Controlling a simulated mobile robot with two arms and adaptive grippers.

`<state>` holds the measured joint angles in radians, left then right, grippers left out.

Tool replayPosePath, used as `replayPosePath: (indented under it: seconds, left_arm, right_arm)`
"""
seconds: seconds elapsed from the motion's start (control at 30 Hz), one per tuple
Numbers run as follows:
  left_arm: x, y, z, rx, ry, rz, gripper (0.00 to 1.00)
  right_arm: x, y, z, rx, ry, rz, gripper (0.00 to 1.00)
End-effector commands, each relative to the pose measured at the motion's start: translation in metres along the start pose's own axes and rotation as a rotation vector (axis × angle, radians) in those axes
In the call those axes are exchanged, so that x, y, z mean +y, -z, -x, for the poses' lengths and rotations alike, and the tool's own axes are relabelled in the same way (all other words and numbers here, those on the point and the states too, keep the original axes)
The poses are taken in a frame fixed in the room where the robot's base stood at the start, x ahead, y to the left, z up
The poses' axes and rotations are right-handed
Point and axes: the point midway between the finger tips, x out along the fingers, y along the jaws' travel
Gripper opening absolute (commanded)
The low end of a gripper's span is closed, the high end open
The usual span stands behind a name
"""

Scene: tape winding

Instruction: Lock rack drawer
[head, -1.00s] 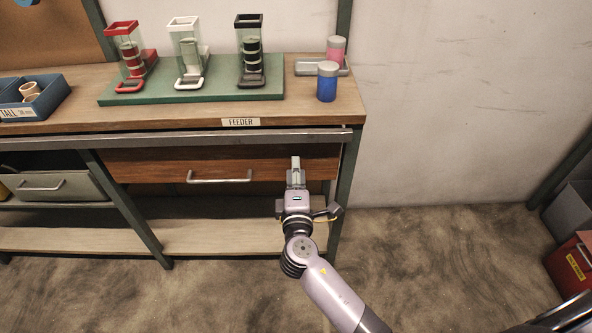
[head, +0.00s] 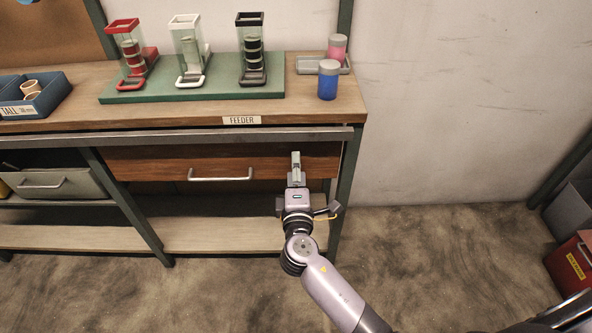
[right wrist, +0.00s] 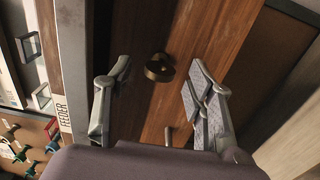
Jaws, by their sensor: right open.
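The wooden drawer (head: 135,166) is under the bench top and looks shut, with a pale bar handle (head: 220,178). My right gripper (head: 296,158) is in front of the drawer's right part, right of the handle. In the right wrist view its two fingers (right wrist: 158,98) are spread apart with nothing between them. A small brass ring-like lock piece (right wrist: 159,67) sits on the drawer front (right wrist: 140,112), ahead of the fingers and between their lines, apart from both. In the head view my gripper hides it. My left gripper is out of view.
The bench's metal front rail (head: 200,137) runs just above the drawer. A lower shelf (head: 200,236) is beneath it. Dispensers on a green base (head: 190,92) and a blue jar (head: 327,82) stand on top.

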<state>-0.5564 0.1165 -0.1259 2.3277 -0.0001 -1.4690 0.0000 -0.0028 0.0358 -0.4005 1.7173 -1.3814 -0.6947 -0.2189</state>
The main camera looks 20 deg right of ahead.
Motion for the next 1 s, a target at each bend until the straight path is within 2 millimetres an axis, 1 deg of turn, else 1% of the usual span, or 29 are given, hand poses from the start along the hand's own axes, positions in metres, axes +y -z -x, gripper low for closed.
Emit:
replayPosePath:
  seconds: [0.13, 0.23, 0.37, 0.5, 0.6, 0.7, 0.83, 1.0]
  left_arm:
    - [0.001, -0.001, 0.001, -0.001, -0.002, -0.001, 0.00]
    - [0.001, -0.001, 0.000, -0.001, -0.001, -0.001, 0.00]
    - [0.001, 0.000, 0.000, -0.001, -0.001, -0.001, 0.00]
    - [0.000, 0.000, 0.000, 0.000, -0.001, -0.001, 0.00]
    - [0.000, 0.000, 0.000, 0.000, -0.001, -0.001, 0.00]
    - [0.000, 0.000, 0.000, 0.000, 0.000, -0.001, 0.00]
    - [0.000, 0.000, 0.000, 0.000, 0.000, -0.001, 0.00]
    - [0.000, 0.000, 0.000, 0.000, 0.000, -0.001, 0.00]
  right_arm:
    - [-0.001, 0.000, 0.005, 0.000, 0.002, 0.000, 0.50]
    - [-0.001, 0.000, 0.017, 0.001, 0.003, -0.001, 0.50]
    - [-0.002, 0.000, 0.043, 0.002, 0.004, -0.001, 0.50]
    - [-0.002, 0.000, 0.074, 0.002, 0.004, 0.001, 0.50]
    - [-0.001, 0.000, 0.093, 0.001, 0.004, -0.001, 0.50]
    - [-0.001, 0.000, 0.107, 0.001, 0.003, 0.001, 0.50]
    - [-0.001, 0.000, 0.117, 0.000, 0.002, 0.000, 0.50]
    - [0.000, 0.000, 0.120, 0.000, 0.000, 0.000, 0.50]
